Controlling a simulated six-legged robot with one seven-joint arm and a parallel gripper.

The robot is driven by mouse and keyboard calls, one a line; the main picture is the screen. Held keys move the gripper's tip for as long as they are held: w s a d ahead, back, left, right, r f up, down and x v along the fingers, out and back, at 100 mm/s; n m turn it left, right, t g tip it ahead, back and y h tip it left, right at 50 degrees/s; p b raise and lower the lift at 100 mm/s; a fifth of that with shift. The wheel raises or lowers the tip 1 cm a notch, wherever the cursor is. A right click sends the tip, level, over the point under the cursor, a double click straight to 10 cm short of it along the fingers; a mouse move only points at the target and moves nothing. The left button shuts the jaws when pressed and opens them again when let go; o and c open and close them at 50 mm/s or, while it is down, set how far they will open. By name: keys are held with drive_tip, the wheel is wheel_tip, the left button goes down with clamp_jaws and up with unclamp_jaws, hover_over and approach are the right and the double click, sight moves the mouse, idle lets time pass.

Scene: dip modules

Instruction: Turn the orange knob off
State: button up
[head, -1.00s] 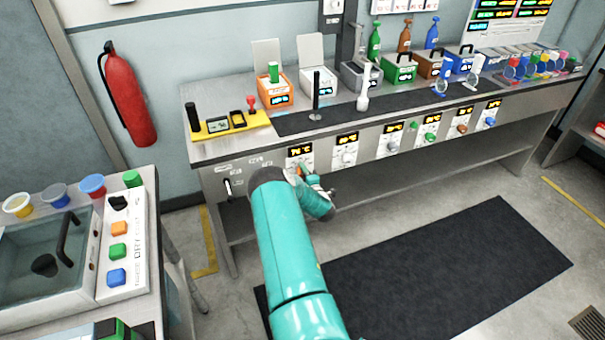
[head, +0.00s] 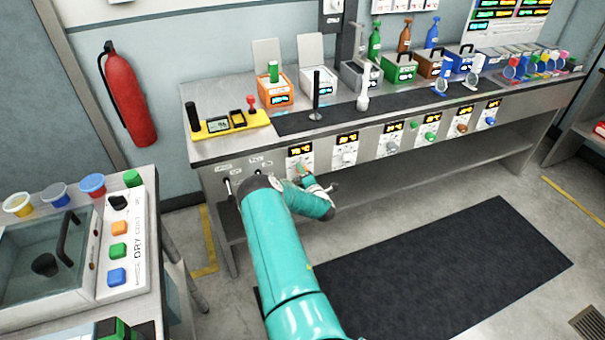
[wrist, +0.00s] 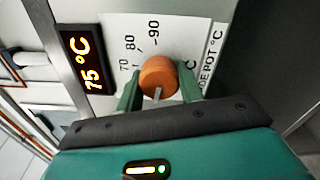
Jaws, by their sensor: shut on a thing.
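The orange knob (wrist: 159,72) is in the middle of the wrist view, on a white dial plate (wrist: 110,38) with the numbers 70, 80 and 90. A pale mark on the knob points toward the bottom of that view. The display (wrist: 83,57) beside it reads 75 °C. My gripper (wrist: 160,88) has one green finger on each side of the knob and is shut on it. In the head view my gripper (head: 303,174) is at the leftmost display panel (head: 300,150) on the bench front and mostly hides the knob.
More panels with knobs, such as the green knob (head: 429,136), run right along the bench front. A switch (head: 228,187) is to the left. The bench top (head: 215,150) overhangs above. A lower shelf (head: 400,176) is below, with open floor and a dark mat (head: 440,270) in front.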

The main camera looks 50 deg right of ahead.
drive_tip(key=o, duration=1)
drive_tip(key=shift+s, duration=0.1)
drive_tip(key=v, duration=1.3)
drive_tip(key=shift+s+a, duration=0.2)
drive_tip(key=shift+s, duration=0.1)
